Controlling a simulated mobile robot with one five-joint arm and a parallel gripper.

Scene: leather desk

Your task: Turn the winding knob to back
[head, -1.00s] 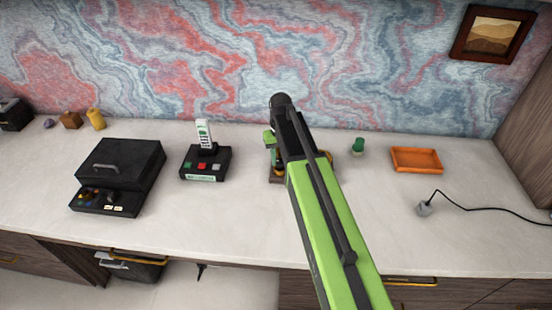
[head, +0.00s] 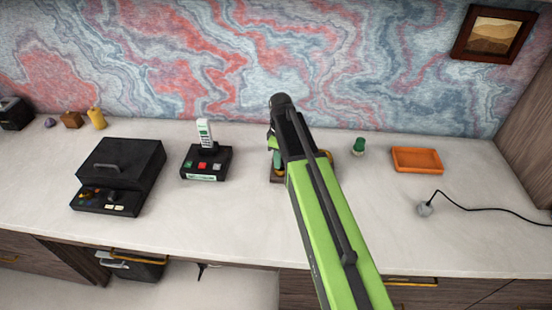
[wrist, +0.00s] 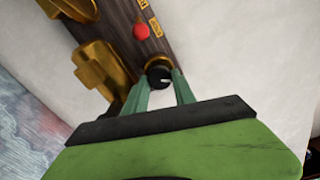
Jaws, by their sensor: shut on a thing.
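The winding knob (wrist: 158,70) is a small dark round knob near the edge of a dark wooden base (wrist: 125,25) in the wrist view. My gripper (wrist: 160,83) has its two green fingers on either side of the knob and is shut on it. Brass parts (wrist: 97,68) and a red button (wrist: 140,31) sit on the same base. Yellow labels (wrist: 157,27) beside them are too small to read. In the head view my arm hides most of the device, and only part of its base (head: 277,179) shows.
A black box with a handle (head: 120,160) and a black unit with coloured buttons (head: 206,162) stand to the left. A green object (head: 358,146), an orange tray (head: 417,159) and a grey plug with a cord (head: 424,209) lie to the right. The front desk surface is mostly clear.

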